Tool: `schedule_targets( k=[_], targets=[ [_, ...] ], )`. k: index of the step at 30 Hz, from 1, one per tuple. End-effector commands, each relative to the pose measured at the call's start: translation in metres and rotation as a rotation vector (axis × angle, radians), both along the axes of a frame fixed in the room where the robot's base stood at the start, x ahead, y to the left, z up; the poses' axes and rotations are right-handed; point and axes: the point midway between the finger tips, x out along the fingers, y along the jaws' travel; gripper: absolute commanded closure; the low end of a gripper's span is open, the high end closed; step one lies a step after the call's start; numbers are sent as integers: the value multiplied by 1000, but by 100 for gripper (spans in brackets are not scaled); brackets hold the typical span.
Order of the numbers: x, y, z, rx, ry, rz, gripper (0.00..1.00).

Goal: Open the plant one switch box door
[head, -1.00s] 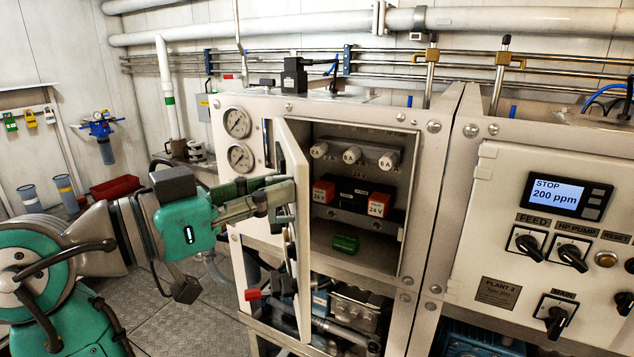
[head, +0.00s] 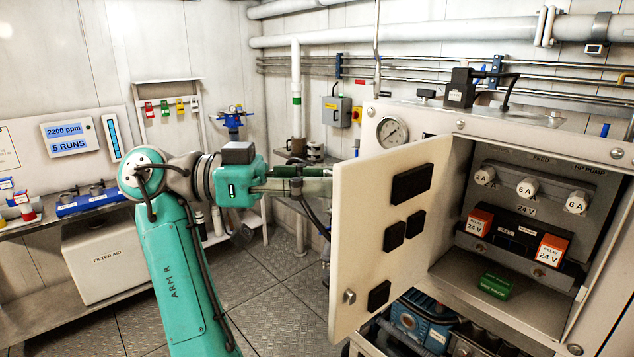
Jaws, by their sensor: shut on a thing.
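The plant one switch box door (head: 365,240) is a cream panel that stands swung out to the left of its box. Its inner face, with several black rectangles and a small metal latch (head: 349,297), is turned to the camera. The switch box (head: 512,262) is open, showing fuse knobs, orange-and-white relays and a green block (head: 496,286). My gripper (head: 318,184) reaches from the left to the door's outer side. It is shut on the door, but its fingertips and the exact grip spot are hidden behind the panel.
A pressure gauge (head: 392,130) sits on the cabinet behind the door. Pumps and pipes (head: 418,318) lie below the box. At left are a bench, a filter aid box (head: 110,262) and a blue filter (head: 232,118). The floor (head: 280,290) left of the door is clear.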

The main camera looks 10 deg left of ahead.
Motion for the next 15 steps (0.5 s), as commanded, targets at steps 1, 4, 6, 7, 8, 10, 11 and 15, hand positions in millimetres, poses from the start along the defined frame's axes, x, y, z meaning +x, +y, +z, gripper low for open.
schedule_targets(
  k=[1, 4, 6, 7, 8, 10, 11, 15],
  targets=[
    [10, -9, 1, -4, 8, -11, 100],
    [10, -9, 1, -4, 8, -29, 100],
    [11, -9, 1, -4, 8, -35, 100],
    [11, -9, 1, -4, 8, -37, 100],
    [11, -9, 1, -3, 8, -39, 100],
    [10, -9, 1, -3, 8, -40, 100],
    [10, -9, 1, -3, 8, -41, 100],
    [10, -9, 1, -3, 8, -41, 100]
  ],
)
